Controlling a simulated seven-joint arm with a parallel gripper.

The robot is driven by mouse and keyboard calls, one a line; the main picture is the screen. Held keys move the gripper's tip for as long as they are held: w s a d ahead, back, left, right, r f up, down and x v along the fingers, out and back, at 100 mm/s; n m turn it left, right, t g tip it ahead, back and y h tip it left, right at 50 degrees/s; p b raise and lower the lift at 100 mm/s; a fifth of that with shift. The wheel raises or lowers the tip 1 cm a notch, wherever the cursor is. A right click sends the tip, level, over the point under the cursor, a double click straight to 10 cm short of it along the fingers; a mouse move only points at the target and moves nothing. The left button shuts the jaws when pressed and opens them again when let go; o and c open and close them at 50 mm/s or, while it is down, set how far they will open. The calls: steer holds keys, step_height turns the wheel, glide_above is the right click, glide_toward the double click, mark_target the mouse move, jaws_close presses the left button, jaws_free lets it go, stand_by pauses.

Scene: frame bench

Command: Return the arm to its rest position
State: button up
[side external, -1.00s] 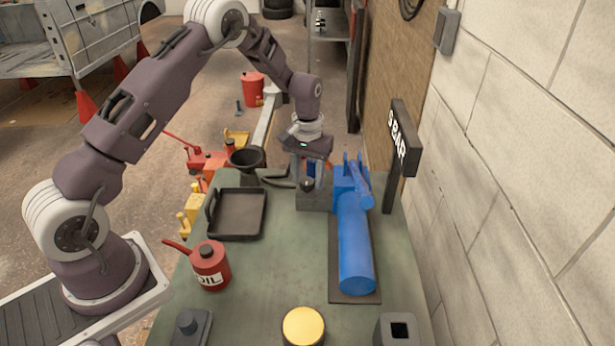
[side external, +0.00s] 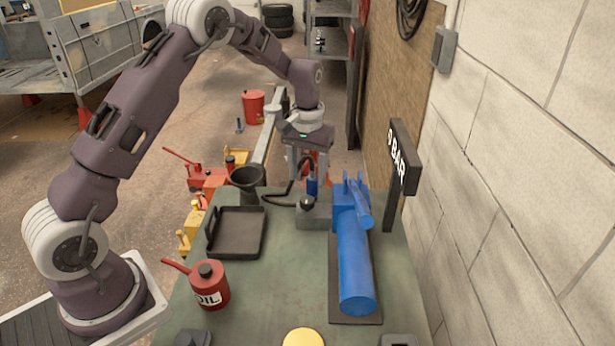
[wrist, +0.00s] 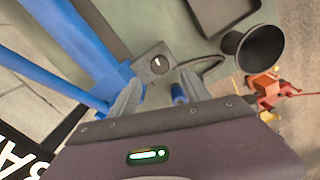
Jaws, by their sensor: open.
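My gripper (side external: 308,175) hangs fingers down above the grey block at the far end of the bench. In the wrist view my gripper (wrist: 163,85) has its two fingers apart with nothing held between them. Below it is the grey block (side external: 316,220) with a black knob (side external: 306,203) on it. The knob with its white mark also shows in the wrist view (wrist: 158,64). A small blue upright piece (side external: 312,186) shows just below the fingers, and it shows in the wrist view too (wrist: 178,93). Whether it touches a finger I cannot tell.
A large blue cylindrical tool (side external: 355,265) and the "S BAR" sign (side external: 403,160) stand close on the right, near the wall. A black funnel (side external: 247,180), a dark tray (side external: 236,232) and a red oil can (side external: 208,286) stand on the left. The bench middle is clear.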

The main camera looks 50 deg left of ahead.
steer(key=s+d+r+m+t, duration=0.1)
steer(key=s+d+r, duration=0.3)
steer(key=s+r, duration=0.4)
steer(key=s+d+r+m+t, duration=0.1)
steer(key=s+d+r+t, duration=0.15)
steer(key=s+r, duration=0.6)
steer(key=s+d+r+m+t, duration=0.1)
steer(key=s+d, duration=0.1)
steer(key=s, duration=0.6)
steer(key=s+d+r+m+t, duration=0.1)
steer(key=s, duration=0.7)
steer(key=shift+d+r+m, duration=0.4)
